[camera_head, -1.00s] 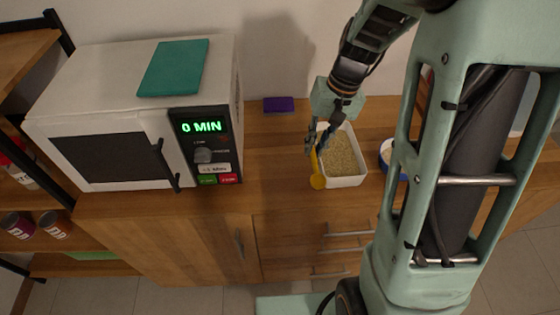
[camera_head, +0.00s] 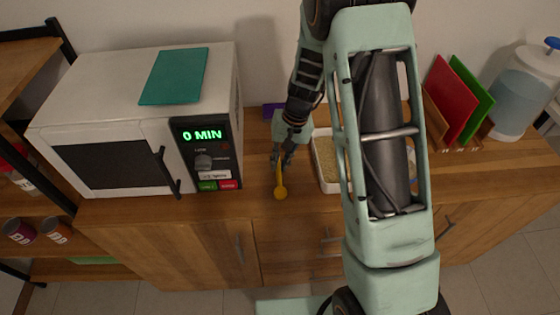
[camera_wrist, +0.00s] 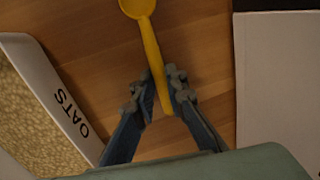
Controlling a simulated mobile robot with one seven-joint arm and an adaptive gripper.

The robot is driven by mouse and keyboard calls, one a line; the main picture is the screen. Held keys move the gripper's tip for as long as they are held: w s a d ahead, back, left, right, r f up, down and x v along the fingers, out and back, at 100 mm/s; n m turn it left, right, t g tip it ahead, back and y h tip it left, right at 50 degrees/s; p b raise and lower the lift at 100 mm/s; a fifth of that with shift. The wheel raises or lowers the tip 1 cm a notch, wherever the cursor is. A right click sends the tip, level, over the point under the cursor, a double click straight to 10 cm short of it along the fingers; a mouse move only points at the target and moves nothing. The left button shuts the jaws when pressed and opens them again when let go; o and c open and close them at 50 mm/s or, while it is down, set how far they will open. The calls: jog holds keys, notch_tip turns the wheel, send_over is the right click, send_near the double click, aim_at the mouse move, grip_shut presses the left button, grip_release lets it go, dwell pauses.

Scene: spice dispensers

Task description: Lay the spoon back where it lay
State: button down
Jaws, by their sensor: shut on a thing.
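The yellow spoon (camera_head: 280,187) is over the wooden counter between the microwave and the oats container, its bowl toward the counter's front edge. My gripper (camera_head: 284,160) is at the handle end of the spoon. In the wrist view, my gripper (camera_wrist: 162,98) has its fingers around the handle of the spoon (camera_wrist: 150,45), and the bowl points away at the top. I cannot tell whether the spoon touches the counter.
The white oats container (camera_head: 326,180) stands just right of the spoon, partly hidden by my arm. The microwave (camera_head: 100,120) is to the left, with a teal board (camera_head: 174,76) on top. A purple block (camera_head: 268,111) lies behind. Bare counter (camera_head: 256,170) surrounds the spoon.

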jog(key=shift+f, duration=0.25)
jog(key=c, duration=1.9)
grip_release()
jog(key=shift+c, duration=0.2)
jog(key=shift+r, duration=0.1)
jog(key=v, duration=1.2)
jog(key=shift+r, duration=0.15)
